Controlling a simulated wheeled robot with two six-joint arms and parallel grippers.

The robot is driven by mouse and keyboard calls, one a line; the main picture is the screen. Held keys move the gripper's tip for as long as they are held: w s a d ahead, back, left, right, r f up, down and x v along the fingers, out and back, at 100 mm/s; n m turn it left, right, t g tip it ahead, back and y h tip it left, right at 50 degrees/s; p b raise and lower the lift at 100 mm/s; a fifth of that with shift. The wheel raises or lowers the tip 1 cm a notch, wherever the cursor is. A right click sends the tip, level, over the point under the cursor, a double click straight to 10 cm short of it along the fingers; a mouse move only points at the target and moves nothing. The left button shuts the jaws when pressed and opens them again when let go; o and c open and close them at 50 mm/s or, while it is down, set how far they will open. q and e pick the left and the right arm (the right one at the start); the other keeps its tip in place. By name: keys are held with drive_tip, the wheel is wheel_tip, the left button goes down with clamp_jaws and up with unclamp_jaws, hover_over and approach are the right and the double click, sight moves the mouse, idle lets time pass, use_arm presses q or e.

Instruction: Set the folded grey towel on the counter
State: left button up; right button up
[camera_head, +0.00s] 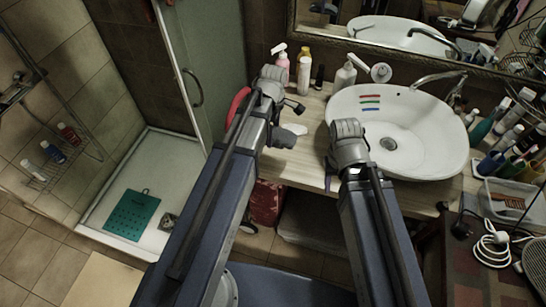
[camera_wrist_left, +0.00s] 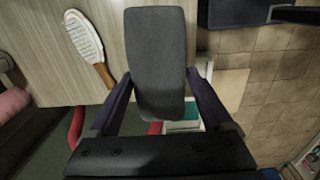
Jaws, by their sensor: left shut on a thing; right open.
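The folded grey towel (camera_wrist_left: 158,50) is a long, thick pad in the left wrist view. My left gripper (camera_wrist_left: 158,85) is shut on it, one dark finger along each side. The towel's far end overlaps the wooden counter (camera_wrist_left: 35,35) in this view; its near end extends past the counter edge. I cannot tell if it touches the counter. In the head view my left gripper (camera_head: 287,105) is at the counter's left part, largely hiding the towel. My right gripper (camera_head: 347,150) is open at the basin's front left rim, its fingers mostly hidden.
The white basin (camera_head: 420,125) fills the counter's middle. A brush (camera_wrist_left: 88,45) lies on the counter beside the towel. Bottles (camera_head: 304,65) and a soap dispenser (camera_head: 345,75) stand along the back. A tray (camera_head: 515,195) and several bottles crowd the right end.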

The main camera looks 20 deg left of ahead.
sight(273, 157)
use_arm(q)
drive_tip(key=shift+f+b, duration=5)
drive_tip(key=shift+f, duration=0.15)
drive_tip(key=shift+f, duration=0.15)
drive_tip(key=o, duration=1.3)
drive_tip(key=shift+r, duration=0.25)
wheel_tip(273, 157, up, 12)
drive_tip(key=p, duration=1.2)
drive_tip(key=shift+r, duration=0.1)
